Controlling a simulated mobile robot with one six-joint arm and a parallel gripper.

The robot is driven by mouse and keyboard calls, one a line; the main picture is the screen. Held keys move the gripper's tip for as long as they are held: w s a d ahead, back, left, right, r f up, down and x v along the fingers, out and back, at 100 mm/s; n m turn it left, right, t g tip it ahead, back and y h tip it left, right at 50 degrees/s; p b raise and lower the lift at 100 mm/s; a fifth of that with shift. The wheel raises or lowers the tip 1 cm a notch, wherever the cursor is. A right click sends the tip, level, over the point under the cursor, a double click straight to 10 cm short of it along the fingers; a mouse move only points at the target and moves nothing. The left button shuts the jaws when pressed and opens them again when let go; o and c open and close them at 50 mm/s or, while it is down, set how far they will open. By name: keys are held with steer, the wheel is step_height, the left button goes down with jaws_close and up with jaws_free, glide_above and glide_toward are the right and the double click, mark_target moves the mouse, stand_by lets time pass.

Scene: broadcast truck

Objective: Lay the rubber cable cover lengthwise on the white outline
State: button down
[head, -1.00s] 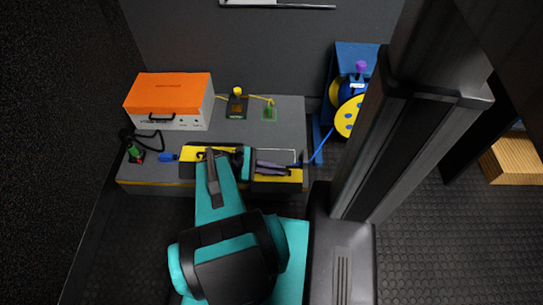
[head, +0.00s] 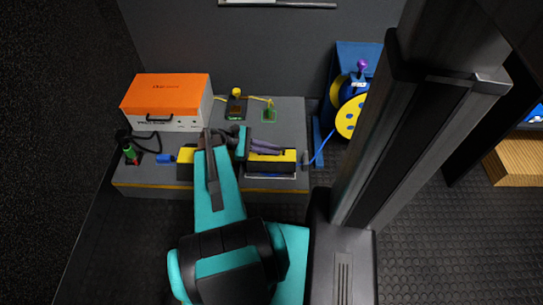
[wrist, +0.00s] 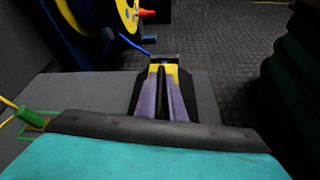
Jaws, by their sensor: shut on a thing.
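The rubber cable cover, black with yellow (head: 285,157), runs left to right above the front of the grey platform. Its left end (head: 185,156) shows beyond my arm, which hides its middle. My gripper (head: 283,151), with purple fingers, is shut on the cover. In the wrist view, the fingers (wrist: 163,92) lie along the cover, and its yellow end (wrist: 164,68) shows past them. Part of the white outline (head: 270,177) shows along the cover's front side; the rest is hidden. I cannot tell whether the cover touches the platform.
The grey platform (head: 210,188) holds an orange-topped case (head: 165,100), a small black box with a yellow knob (head: 236,106) and a green connector (head: 269,114). A blue plug (head: 166,158) lies left. A blue cable (head: 318,154) runs to the yellow reel (head: 350,115) at right.

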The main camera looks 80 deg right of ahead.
steer(key=shift+r, duration=0.1)
steer(key=shift+f+b, duration=1.1)
steer(key=shift+f, duration=0.7)
steer(key=c, duration=1.8)
jaws_free()
steer(key=shift+f, duration=0.1)
steer(key=shift+c, duration=0.2)
steer(key=shift+w+a+r+p, duration=0.1)
steer(key=shift+w+r+p, duration=0.35)
steer(key=shift+w, duration=0.15)
steer(key=p+v, duration=0.4)
steer(key=v, duration=0.6)
steer(key=shift+w+a, duration=0.15)
steer(key=shift+w, duration=0.15)
